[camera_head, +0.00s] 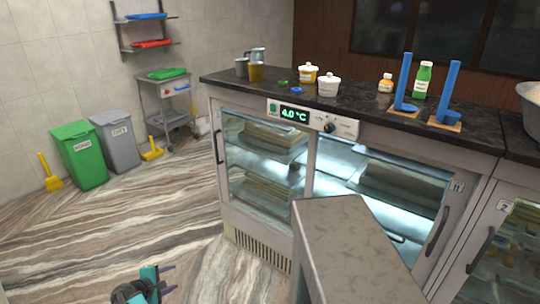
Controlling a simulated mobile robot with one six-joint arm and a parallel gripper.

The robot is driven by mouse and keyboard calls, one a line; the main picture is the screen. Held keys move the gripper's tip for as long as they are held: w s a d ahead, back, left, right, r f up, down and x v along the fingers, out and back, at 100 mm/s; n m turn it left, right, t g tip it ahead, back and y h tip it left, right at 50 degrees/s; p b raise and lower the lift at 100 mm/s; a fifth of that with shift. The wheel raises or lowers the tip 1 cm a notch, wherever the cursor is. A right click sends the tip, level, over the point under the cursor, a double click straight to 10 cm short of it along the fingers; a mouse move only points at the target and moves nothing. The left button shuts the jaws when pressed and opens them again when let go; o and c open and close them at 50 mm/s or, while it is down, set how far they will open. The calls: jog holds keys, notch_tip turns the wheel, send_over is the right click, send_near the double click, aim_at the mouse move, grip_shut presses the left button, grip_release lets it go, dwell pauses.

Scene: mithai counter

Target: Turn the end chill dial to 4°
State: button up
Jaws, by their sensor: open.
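The dial (330,127) is a small dark round knob on the white control panel (348,128) under the counter's front edge, above the chilled glass case (264,148). The green display (294,115) left of it reads 4.0 °C. The knob's marks are too small to read. My gripper (168,280), with teal fingers, is low at the bottom left, open and empty. It is over the striped floor, well apart from the dial.
Green (80,155) and grey (116,140) bins stand at the left. The floor (150,215) before the case's left side is clear.

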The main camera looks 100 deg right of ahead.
jog(key=s+d+r+g+h+p, duration=0.15)
jog(key=s+d+r+p, duration=0.25)
jog(key=s+d+r, duration=0.55)
jog(key=s+d+r+g+h+p, duration=0.1)
jog(key=s+d+r+g+p, duration=0.25)
jog(key=s+r, duration=1.15)
jog(key=s+a+r+n+g+h+p, duration=0.1)
jog(key=s+r+g+p, duration=0.3)
jog(key=s+r, duration=1.8)
jog(key=s+n+p, duration=0.1)
jog(key=s+p, duration=0.3)
jog(key=shift+s+a+r, duration=0.25)
jog(key=shift+a, duration=0.15)
jog(key=shift+w+d, duration=0.1)
jog(key=shift+w, duration=0.05)
